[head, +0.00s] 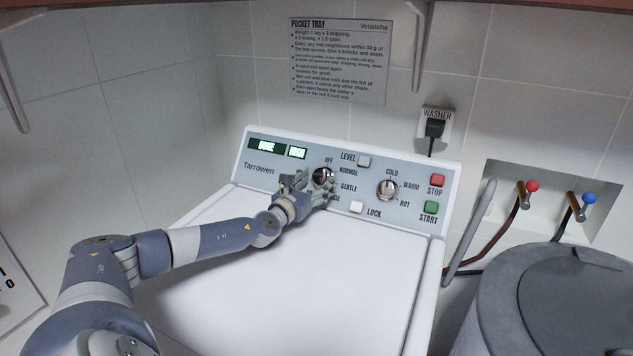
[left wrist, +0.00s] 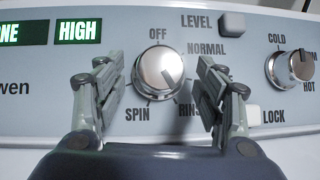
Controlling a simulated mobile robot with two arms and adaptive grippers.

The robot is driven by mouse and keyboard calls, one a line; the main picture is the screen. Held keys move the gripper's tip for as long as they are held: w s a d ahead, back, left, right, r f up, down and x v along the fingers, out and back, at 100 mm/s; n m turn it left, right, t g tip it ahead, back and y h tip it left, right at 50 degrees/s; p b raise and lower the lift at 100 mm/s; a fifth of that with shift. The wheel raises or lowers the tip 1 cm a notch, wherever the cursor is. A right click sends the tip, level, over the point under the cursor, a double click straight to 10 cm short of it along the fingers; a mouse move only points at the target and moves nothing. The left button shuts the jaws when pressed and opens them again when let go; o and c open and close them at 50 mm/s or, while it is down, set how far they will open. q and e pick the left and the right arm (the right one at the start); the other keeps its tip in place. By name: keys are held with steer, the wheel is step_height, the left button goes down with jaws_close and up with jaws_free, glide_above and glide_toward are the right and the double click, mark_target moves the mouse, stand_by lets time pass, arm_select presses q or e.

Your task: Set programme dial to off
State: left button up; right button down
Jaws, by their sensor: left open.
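The programme dial (head: 322,176) is a round silver knob on the washer's sloped panel. In the left wrist view the dial (left wrist: 159,74) has OFF above it, NORMAL at upper right, part of RINSE at lower right and SPIN at lower left. The dark line on its face points right and downward, away from OFF. My left gripper (head: 308,183) is open at the panel. In the left wrist view its fingers (left wrist: 160,70) stand on either side of the dial, with visible gaps; the right finger hides the GENTLE label. My right gripper is not in view.
A temperature dial (head: 388,190) sits to the right, with the LEVEL button (head: 364,161) above and the LOCK button (head: 356,207) below. Red STOP (head: 437,181) and green START (head: 431,207) buttons are at the panel's right.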

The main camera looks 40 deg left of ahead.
arm_select(q)
steer(key=shift+w, duration=0.15)
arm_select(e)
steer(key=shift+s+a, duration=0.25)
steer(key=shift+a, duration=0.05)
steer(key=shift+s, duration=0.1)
arm_select(q)
steer(key=c, duration=1.1)
steer(key=shift+o, duration=0.2)
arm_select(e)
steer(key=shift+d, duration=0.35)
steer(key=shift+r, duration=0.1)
